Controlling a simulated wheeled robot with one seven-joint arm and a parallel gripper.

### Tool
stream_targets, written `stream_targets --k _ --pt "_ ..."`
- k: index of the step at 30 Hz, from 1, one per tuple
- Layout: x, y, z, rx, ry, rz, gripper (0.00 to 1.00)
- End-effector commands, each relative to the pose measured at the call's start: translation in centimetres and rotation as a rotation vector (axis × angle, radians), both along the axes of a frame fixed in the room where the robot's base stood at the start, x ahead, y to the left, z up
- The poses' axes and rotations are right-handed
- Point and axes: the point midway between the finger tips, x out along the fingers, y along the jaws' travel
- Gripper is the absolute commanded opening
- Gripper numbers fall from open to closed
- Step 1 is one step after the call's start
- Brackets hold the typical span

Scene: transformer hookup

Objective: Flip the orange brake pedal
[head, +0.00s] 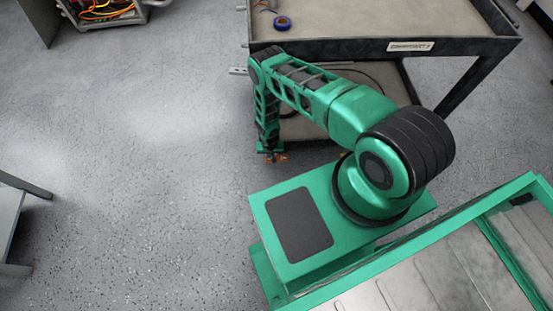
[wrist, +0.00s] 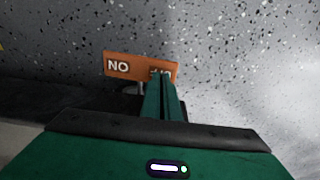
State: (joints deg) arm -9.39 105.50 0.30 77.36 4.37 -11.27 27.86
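The orange brake pedal (wrist: 120,67) shows in the wrist view as a flat orange plate. It has white lettering "NO" on its left and more lettering partly hidden on its right. My gripper (wrist: 160,82) has its two green fingers close together, with only a thin dark line between them. The fingertips overlap the right part of the pedal in the picture; I cannot tell whether they touch it. In the head view my gripper (head: 268,151) points down near the floor by the cart's lower left corner, with a small bit of orange beside it.
Speckled floor (head: 120,130) is clear to the left. A box with coloured cables (head: 105,10) is at the back left.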

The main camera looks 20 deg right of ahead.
Motion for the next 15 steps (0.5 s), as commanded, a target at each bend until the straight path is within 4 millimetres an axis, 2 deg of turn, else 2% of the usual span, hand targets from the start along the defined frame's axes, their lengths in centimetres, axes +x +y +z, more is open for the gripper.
stream_targets --k 9,15 --pt "-0.16 -0.21 -0.48 -0.003 0.002 -0.001 0.0" --pt "0.03 -0.14 0.22 -0.002 0.001 0.0 0.0"
